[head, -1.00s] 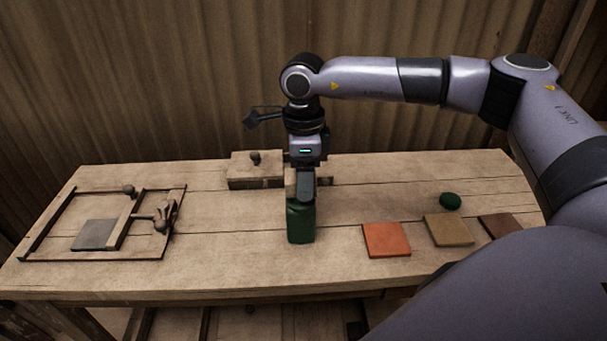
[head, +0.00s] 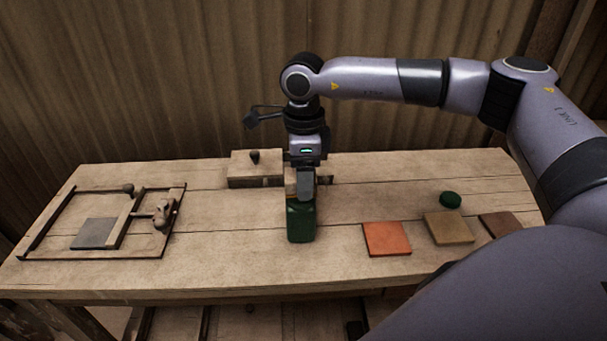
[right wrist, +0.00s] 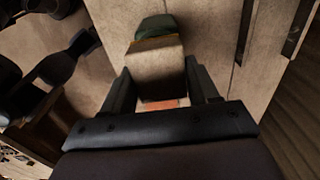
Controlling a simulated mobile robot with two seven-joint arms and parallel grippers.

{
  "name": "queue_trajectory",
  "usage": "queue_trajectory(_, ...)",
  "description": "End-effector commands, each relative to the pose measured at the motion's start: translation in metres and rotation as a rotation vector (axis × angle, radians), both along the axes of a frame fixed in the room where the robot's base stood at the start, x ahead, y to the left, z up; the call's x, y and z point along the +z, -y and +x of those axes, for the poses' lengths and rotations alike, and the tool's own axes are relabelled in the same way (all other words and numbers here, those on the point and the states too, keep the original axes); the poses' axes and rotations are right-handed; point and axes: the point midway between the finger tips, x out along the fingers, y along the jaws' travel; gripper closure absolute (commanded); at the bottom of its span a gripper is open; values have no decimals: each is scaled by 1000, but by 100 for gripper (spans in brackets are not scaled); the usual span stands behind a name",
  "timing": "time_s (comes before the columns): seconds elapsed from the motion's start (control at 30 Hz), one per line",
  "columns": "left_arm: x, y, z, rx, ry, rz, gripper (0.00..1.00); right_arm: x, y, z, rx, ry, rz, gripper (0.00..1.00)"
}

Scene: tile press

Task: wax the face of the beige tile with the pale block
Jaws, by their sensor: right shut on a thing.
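My right gripper (head: 305,195) points down over the middle of the bench, shut on a pale block (right wrist: 155,70) that shows between its fingers in the right wrist view. In the head view the gripper mostly hides the block. A dark green container (head: 301,222) stands right at the fingertips; I cannot tell whether the block touches it. Its green part also shows beyond the block in the wrist view (right wrist: 155,27). The beige tile (head: 449,229) lies flat on the bench to the right, apart from the gripper. My left gripper is not in view.
An orange tile (head: 387,239) and a dark brown tile (head: 499,225) flank the beige one. A round green lid (head: 450,200) lies behind it. A framed press (head: 130,222) with a grey tile (head: 94,233) is at left. A wooden box (head: 256,168) stands at the back.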

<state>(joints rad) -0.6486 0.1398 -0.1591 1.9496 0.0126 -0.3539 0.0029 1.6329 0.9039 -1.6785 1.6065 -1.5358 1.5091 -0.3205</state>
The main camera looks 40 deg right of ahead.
Motion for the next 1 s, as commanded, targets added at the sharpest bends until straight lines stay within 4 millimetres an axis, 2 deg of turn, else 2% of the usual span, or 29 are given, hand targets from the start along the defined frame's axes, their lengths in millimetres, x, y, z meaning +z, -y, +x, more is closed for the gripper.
queue_trajectory(0.33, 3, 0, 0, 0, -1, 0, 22, 3, 0, -1, 0, -4, -1, 65)
queue_trajectory(1.0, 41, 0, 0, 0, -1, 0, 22, 58, 0, 0, 0, -1, 1, 65)
